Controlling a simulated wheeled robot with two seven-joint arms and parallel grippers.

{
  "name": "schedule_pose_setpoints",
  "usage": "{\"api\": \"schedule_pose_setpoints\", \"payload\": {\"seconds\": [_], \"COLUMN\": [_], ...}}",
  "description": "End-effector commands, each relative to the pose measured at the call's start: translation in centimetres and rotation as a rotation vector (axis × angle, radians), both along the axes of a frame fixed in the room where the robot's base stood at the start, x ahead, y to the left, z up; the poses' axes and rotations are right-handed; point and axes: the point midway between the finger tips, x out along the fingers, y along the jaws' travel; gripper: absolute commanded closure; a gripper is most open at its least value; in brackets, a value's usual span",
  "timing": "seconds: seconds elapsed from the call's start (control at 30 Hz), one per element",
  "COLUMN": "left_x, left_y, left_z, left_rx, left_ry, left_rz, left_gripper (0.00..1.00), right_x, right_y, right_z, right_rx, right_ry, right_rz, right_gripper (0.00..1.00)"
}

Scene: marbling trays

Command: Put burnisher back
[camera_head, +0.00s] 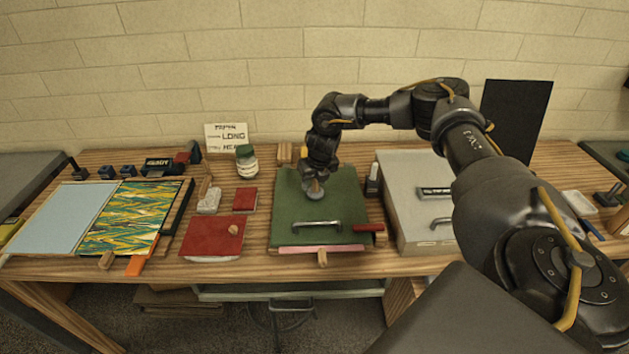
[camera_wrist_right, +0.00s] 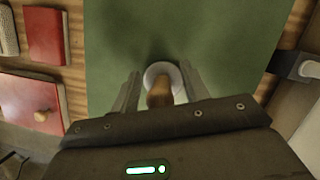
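What looks like the burnisher, a pale round disc with a wooden handle (camera_wrist_right: 158,96), stands on the green board. In the head view its pale foot (camera_head: 314,189) shows below the right gripper. My right gripper (camera_wrist_right: 160,72) is above the green board (camera_wrist_right: 215,25), pointing down, with one finger on each side of the handle. A small gap shows between the handle and each finger, so the gripper looks open around it. In the head view the right gripper (camera_head: 319,174) covers most of the handle. My left gripper is not in view.
The green board (camera_head: 343,215) has a metal handle (camera_head: 316,224) and a red-handled tool (camera_head: 369,228) near its front. Left are a red folder (camera_head: 204,239), a small red book (camera_head: 246,199) and a marbled sheet (camera_head: 128,214). A grey case (camera_head: 405,185) stands right.

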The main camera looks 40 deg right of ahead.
Motion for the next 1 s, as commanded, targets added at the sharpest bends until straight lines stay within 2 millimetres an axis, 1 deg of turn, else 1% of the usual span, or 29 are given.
{"api": "schedule_pose_setpoints", "payload": {"seconds": [0.2,0.27,0.37,0.47,0.7,0.8,0.9,1.0], "left_x": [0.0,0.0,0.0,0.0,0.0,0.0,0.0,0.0], "left_y": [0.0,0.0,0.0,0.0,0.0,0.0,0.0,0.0], "left_z": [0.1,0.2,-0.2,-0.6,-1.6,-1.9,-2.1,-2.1], "left_rx": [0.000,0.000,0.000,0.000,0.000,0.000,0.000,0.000], "left_ry": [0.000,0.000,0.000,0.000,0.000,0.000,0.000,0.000], "left_rz": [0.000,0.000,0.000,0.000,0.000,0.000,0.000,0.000], "left_gripper": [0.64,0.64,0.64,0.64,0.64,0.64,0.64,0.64], "right_x": [0.0,0.0,-0.2,-0.7,-2.2,-2.8,-3.2,-3.4], "right_y": [0.0,0.0,0.1,0.2,0.7,0.8,0.9,1.0], "right_z": [0.1,0.4,1.2,2.9,7.8,9.4,10.7,11.4], "right_rx": [0.000,0.000,0.002,0.002,0.004,0.001,0.002,0.001], "right_ry": [0.000,-0.001,-0.003,-0.004,-0.005,-0.005,-0.003,-0.001], "right_rz": [0.000,0.000,-0.001,0.001,0.002,0.002,0.002,0.002], "right_gripper": [0.55,0.55,0.55,0.55,0.55,0.55,0.55,0.55]}}
